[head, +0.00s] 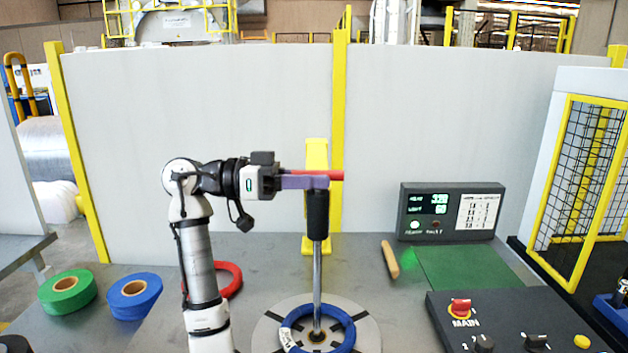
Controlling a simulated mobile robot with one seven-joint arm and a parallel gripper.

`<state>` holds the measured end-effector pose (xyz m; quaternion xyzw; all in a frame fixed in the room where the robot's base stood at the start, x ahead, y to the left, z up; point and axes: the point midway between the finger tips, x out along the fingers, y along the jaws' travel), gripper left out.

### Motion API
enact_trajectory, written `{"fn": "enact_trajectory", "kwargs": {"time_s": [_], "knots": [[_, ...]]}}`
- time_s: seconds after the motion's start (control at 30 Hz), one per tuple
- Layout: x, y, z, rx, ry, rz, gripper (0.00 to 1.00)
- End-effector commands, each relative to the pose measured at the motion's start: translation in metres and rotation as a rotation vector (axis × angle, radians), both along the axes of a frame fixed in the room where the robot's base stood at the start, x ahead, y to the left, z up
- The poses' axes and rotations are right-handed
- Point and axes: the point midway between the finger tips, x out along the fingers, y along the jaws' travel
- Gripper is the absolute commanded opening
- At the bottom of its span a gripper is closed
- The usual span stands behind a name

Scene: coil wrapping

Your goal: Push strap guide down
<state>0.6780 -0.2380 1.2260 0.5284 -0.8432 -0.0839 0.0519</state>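My gripper (304,180) points right, level with the top of an upright metal rod with a black sleeve. I take this rod (317,262) to be the strap guide, but its identity is not certain. A purple piece and a red piece reach from my gripper to the top of the black sleeve (317,214) and appear to touch or overlap it. Whether the fingers are closed on it cannot be told. The rod's foot stands inside a blue coil (346,338), which lies on a round grey turntable (371,332).
A yellow post (316,156) stands behind the rod. Green (67,291) and blue tape rolls (135,296) and a red ring (234,283) lie left. A wooden-handled tool (390,260), display box (451,211) and control panel (505,320) are right. A grey wall closes the back.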

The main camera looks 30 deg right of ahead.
Motion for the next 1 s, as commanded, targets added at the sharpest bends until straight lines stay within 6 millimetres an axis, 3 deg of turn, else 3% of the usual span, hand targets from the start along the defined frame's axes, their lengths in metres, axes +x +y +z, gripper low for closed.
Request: {"fn": "enact_trajectory", "kwargs": {"time_s": [0.6,1.0], "knots": [[0.052,0.108,-0.001,0.0,0.0,0.001,0.38],[0.057,0.12,0.0,0.002,-0.001,-0.001,0.38]]}}
